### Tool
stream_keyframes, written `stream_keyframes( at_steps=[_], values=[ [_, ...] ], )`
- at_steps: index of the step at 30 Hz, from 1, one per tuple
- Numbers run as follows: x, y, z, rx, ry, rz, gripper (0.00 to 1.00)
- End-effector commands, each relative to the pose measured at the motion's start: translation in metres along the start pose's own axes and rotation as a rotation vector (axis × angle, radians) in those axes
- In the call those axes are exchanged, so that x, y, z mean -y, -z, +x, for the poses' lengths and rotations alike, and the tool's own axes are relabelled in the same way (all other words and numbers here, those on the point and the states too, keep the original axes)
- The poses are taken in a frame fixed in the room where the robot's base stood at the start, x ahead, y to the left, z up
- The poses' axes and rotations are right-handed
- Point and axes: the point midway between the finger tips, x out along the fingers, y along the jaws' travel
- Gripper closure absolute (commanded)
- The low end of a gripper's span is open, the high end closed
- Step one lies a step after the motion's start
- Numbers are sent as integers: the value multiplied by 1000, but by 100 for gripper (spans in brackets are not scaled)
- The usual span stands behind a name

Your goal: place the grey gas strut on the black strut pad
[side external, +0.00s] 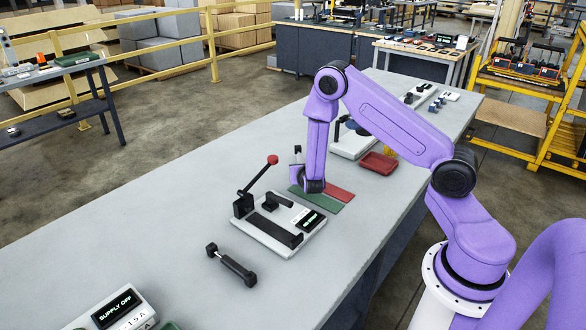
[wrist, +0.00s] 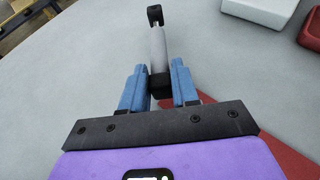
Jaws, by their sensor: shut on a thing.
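The grey gas strut (wrist: 158,48) has a black end fitting and a black collar. My gripper (wrist: 158,72) is shut on it near the collar, between the two blue fingers. In the side external view, the strut's end (side external: 297,152) shows just left of my wrist; my arm hides the rest of it and the fingers. A long black pad (side external: 274,230), apparently the strut pad, lies on a white fixture (side external: 290,247) in front of my gripper, apart from the strut. The fixture also bears a black clamp block, a small display and a red-knobbed lever (side external: 258,176).
A black strut-like part (side external: 231,264) lies on the grey table near the fixture. Green (side external: 325,205) and red (side external: 340,192) mats lie by my gripper. A red tray (side external: 378,163) and another white fixture stand behind. The table's left part is largely clear.

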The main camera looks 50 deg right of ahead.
Motion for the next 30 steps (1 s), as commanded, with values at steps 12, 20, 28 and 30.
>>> stream_keyframes(
  at_steps=[12, 20, 28, 30],
  values=[
    [-27, -7, 28, 3, 0, 4, 100],
    [-29, 4, 32, 2, -1, 1, 100],
    [-28, 5, 33, 2, 0, 1, 100],
    [-28, 7, 34, 1, 0, 1, 67]
  ],
)
